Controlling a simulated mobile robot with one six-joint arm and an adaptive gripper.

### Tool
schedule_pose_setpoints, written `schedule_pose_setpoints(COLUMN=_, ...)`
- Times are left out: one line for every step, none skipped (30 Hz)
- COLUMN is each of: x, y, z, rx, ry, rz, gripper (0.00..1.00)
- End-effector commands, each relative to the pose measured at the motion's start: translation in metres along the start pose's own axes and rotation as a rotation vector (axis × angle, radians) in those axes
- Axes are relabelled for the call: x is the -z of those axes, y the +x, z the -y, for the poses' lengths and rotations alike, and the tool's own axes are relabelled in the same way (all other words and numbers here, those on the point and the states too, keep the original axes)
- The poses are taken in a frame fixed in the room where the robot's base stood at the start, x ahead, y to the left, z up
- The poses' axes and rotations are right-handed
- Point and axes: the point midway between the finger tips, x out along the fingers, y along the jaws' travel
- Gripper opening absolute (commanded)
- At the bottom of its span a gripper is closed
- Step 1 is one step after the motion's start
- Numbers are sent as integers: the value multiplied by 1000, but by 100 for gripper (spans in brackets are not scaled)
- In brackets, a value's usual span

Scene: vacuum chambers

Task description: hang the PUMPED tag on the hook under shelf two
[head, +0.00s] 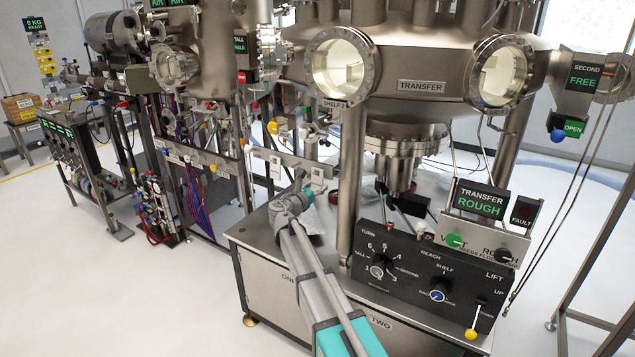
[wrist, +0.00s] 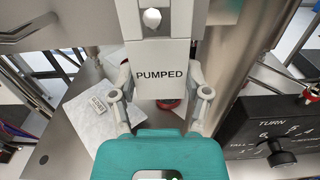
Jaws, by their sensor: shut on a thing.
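The PUMPED tag (wrist: 161,78) is a white plate with black lettering, upright in the middle of the wrist view. My gripper (wrist: 160,92) is shut on the tag, with one finger at each side edge. In the head view my gripper (head: 310,188) is up by a grey rail (head: 290,159) left of the thick chamber leg, and a small white plate shows there. I cannot tell which hook is under shelf two, or whether the tag touches one.
The chamber leg (head: 352,170) stands close to the right of my gripper. The black control panel (head: 425,272) with knobs and a lever is on the bench to the right.

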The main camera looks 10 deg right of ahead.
Motion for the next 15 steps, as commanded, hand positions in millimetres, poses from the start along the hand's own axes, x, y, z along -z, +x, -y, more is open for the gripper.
schedule_pose_setpoints(x=0, y=0, z=0, rx=0, ry=0, rz=0, gripper=27)
schedule_pose_setpoints(x=0, y=0, z=0, rx=0, ry=0, rz=0, gripper=27)
schedule_pose_setpoints(x=-1, y=0, z=0, rx=0, ry=0, rz=0, gripper=27)
schedule_pose_setpoints(x=-1, y=0, z=0, rx=0, ry=0, rz=0, gripper=27)
schedule_pose_setpoints(x=-1, y=0, z=0, rx=0, ry=0, rz=0, gripper=27)
schedule_pose_setpoints(x=-2, y=0, z=0, rx=0, ry=0, rz=0, gripper=27)
schedule_pose_setpoints(x=-2, y=0, z=0, rx=0, ry=0, rz=0, gripper=27)
schedule_pose_setpoints(x=-3, y=0, z=0, rx=0, ry=0, rz=0, gripper=27)
schedule_pose_setpoints(x=-3, y=0, z=0, rx=0, ry=0, rz=0, gripper=27)
schedule_pose_setpoints(x=-4, y=0, z=0, rx=0, ry=0, rz=0, gripper=27)
schedule_pose_setpoints(x=-4, y=0, z=0, rx=0, ry=0, rz=0, gripper=27)
schedule_pose_setpoints(x=-5, y=0, z=0, rx=0, ry=0, rz=0, gripper=27)
schedule_pose_setpoints(x=-5, y=0, z=0, rx=0, ry=0, rz=0, gripper=27)
schedule_pose_setpoints(x=-6, y=0, z=0, rx=0, ry=0, rz=0, gripper=27)
schedule_pose_setpoints(x=-6, y=0, z=0, rx=0, ry=0, rz=0, gripper=27)
